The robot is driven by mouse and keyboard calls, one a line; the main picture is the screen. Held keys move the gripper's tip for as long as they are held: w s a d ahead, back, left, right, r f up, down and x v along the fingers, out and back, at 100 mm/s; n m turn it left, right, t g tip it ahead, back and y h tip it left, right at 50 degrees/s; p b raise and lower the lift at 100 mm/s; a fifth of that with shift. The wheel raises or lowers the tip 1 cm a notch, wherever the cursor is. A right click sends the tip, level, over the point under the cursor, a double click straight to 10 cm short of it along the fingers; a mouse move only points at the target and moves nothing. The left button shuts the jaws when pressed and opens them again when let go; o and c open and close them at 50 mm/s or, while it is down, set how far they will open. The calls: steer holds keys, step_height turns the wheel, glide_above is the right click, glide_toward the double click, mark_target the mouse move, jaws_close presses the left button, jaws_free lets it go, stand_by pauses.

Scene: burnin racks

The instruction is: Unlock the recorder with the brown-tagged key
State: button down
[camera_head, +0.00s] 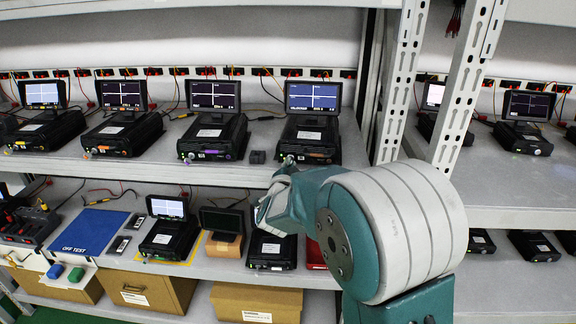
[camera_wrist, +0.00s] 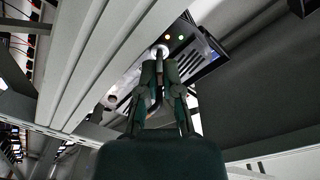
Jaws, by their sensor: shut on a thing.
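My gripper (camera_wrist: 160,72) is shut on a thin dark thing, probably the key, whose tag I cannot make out. In the head view my gripper (camera_head: 284,170) is at the left front of the rightmost black recorder (camera_head: 312,136) on the upper shelf. That recorder has an orange-brown mark on its front and a lit screen. In the wrist view the recorder's front (camera_wrist: 195,58) shows a pale round lock (camera_wrist: 160,50) just beyond my fingertips. The held thing points at the lock; I cannot tell whether it is inside. My arm hides part of the lower shelf.
More recorders with screens stand to the left, one with a purple mark (camera_head: 212,134). A small dark block (camera_head: 257,157) sits left of my gripper. A blue tag (camera_head: 55,271) and a green tag (camera_head: 76,274) lie lower left. A rack post (camera_head: 402,80) stands right.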

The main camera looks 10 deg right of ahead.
steer(key=shift+d+f, duration=0.1)
steer(key=shift+d, duration=0.05)
steer(key=c, duration=1.1)
jaws_free()
steer(key=v, duration=1.2)
